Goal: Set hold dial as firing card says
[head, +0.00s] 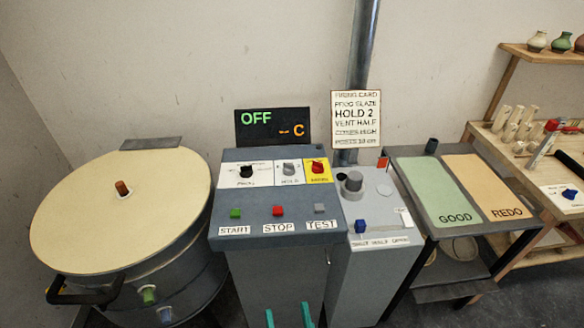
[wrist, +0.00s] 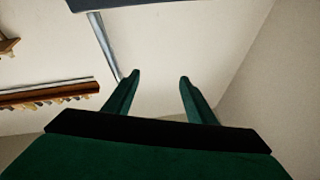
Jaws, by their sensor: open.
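The hold dial (head: 289,167) is a grey knob on a white plate marked HOLD, between a black PROG knob (head: 246,171) and a red knob on yellow (head: 317,166). Its pointer setting is too small to read. The firing card (head: 356,120) on the wall reads PROG GLAZE, HOLD 2, VENT HALF. My gripper (head: 287,316) shows only its teal fingertips at the bottom edge of the head view, in front of the control box and below the dials. In the wrist view my gripper (wrist: 160,78) is open and empty, facing bare wall.
The control box (head: 265,242) has START, STOP and TEST buttons, with a display (head: 272,126) reading OFF above. A round lidded kiln (head: 85,205) stands left. A grey cabinet (head: 372,205) with a raised round knob stands right, then a GOOD/REDO table (head: 405,170).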

